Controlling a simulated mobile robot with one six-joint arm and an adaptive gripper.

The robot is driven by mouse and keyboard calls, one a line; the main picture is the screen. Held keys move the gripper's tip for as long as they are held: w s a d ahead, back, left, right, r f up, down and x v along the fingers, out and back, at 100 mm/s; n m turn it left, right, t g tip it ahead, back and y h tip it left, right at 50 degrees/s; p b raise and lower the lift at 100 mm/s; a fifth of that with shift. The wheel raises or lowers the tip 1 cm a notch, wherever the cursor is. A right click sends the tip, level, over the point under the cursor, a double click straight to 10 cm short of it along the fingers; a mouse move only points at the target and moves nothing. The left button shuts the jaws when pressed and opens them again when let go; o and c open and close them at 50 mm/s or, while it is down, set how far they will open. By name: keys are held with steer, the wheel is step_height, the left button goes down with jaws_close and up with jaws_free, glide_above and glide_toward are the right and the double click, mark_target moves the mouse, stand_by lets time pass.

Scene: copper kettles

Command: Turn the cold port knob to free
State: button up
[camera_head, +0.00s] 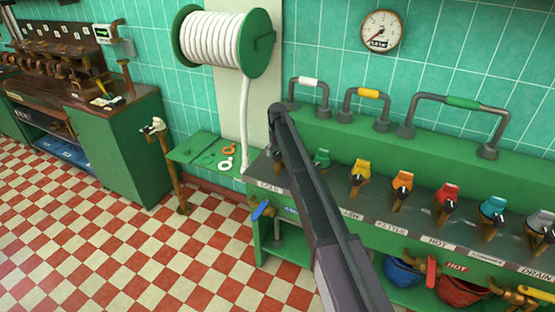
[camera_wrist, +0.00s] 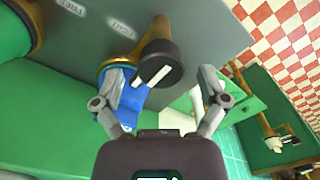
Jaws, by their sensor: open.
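In the wrist view a blue knob (camera_wrist: 122,97) sits on a brass-ringed port on the grey panel. Beside it is a black round cap (camera_wrist: 157,71) with a white mark, on a brass stem. Small upside-down labels (camera_wrist: 121,30) are printed on the panel near it; I cannot read them surely. My gripper (camera_wrist: 164,85) is open, its fingers apart. The blue knob lies by the left finger and partly behind it; I cannot tell whether they touch. The right finger is clear of it. In the head view my arm hides the gripper and the blue knob.
A row of similar knobs runs right along the counter: green (camera_head: 322,158), yellow (camera_head: 361,169), orange (camera_head: 402,181), red (camera_head: 447,194). Pipe handles (camera_head: 462,102) stand behind them. A white hose reel (camera_head: 215,38) hangs on the tiled wall. Checkered floor (camera_head: 120,230) is free at left.

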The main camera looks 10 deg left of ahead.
steer(key=shift+f+b, duration=0.4)
steer(key=shift+f, duration=0.25)
steer(key=c, duration=1.1)
